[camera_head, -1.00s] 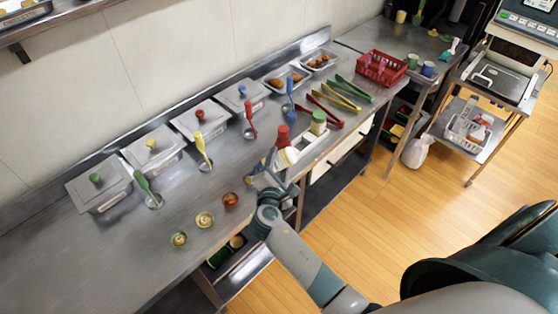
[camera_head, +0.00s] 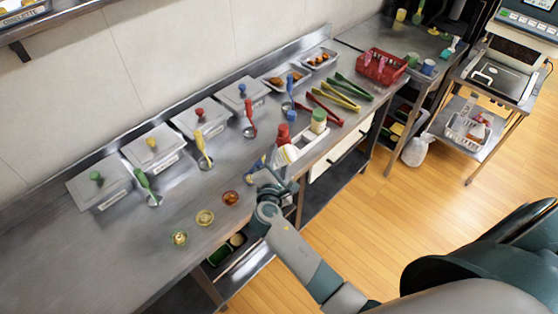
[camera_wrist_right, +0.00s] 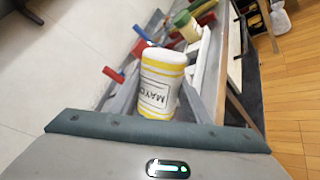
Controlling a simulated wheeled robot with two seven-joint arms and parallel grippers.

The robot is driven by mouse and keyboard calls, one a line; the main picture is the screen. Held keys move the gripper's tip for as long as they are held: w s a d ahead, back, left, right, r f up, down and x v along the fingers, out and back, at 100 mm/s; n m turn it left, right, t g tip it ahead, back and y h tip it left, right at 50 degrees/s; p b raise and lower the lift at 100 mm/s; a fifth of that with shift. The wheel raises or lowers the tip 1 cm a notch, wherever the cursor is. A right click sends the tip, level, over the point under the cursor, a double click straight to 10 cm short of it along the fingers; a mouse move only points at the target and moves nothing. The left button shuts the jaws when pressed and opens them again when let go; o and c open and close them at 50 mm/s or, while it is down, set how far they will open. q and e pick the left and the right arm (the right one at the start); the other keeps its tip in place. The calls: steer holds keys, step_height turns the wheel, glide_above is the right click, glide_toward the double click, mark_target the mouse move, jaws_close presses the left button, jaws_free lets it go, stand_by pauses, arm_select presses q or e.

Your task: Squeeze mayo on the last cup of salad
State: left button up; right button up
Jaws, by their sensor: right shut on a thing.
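My right gripper (camera_head: 266,178) is at the front edge of the counter, just right of the cups. Three small salad cups stand in a slanting row on the counter: a reddish-orange one (camera_head: 230,198) nearest the gripper, a yellowish one (camera_head: 204,217), and a greenish one (camera_head: 179,238) farthest left. Mayo on each cup is too small to tell. My left gripper is not in view.
A white caddy (camera_head: 312,142) holds red- and green-topped bottles close beyond the gripper. Lidded steel containers (camera_head: 154,148) with coloured ladles line the wall. Tongs (camera_head: 333,96) and a red basket (camera_head: 381,66) are farther right. Bare counter lies left of the cups.

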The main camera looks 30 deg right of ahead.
mark_target(279, 150)
steer(key=shift+w+d, duration=0.15)
steer(key=shift+w, duration=0.15)
steer(key=o, duration=0.4)
steer(key=shift+o, duration=0.2)
step_height(279, 150, up, 5)
steer(key=p, duration=0.4)
steer(key=shift+r+p, duration=0.1)
steer(key=shift+p, duration=0.25)
steer(key=shift+r, duration=0.9)
